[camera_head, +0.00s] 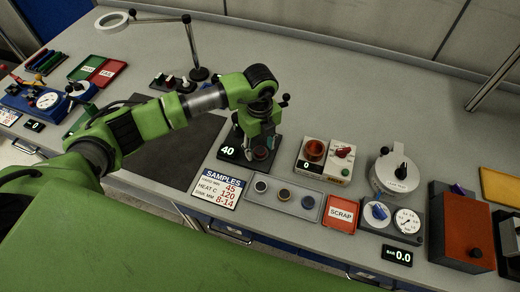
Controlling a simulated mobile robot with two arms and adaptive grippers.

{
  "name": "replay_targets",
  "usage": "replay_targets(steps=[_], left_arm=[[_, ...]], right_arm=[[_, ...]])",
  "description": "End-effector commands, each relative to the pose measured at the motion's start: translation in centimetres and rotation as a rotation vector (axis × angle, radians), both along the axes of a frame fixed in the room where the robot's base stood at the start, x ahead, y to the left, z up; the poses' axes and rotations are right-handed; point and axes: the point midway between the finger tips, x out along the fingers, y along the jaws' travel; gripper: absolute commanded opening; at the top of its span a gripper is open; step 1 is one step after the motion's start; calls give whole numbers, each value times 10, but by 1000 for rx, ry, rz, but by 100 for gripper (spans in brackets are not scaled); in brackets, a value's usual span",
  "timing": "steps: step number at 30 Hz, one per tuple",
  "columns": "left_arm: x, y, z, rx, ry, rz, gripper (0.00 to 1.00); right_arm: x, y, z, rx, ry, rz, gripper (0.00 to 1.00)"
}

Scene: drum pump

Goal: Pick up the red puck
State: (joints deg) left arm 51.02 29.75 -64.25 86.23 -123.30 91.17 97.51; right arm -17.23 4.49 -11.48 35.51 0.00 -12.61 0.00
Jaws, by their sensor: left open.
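A small reddish-brown puck (261,153) sits on the black base (232,155) of a device with a readout of 40. It is the only puck I see that looks reddish there, and it is partly covered by my gripper. My left gripper (258,143) points down over this base, close above the puck. It is open; the frame is too small to tell whether its fingers are around the puck. My right gripper is not in view.
A grey tray (284,208) with several dark pucks lies in front, beside the red scrap tray (341,214) and the samples card (219,187). A heater box with a red-brown cup (315,150) stands to the right. A black mat (180,150) lies left.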

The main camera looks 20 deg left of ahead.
Motion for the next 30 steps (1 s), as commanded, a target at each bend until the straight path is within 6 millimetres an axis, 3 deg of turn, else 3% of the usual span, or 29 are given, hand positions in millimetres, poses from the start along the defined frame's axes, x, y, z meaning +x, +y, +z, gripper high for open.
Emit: replay_targets(steps=[2,5,6,20,26,30], left_arm=[[0,0,0,0,0,0,42],[0,0,0,0,0,0,16],[0,0,0,0,0,0,12],[1,0,4,-1,-2,0,10],[2,1,29,0,-8,-1,10],[-24,1,57,-2,-6,-4,10]], right_arm=[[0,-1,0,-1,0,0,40],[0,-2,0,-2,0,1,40],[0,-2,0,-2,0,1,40],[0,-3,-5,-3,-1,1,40],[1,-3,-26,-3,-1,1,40],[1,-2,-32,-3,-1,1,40]])
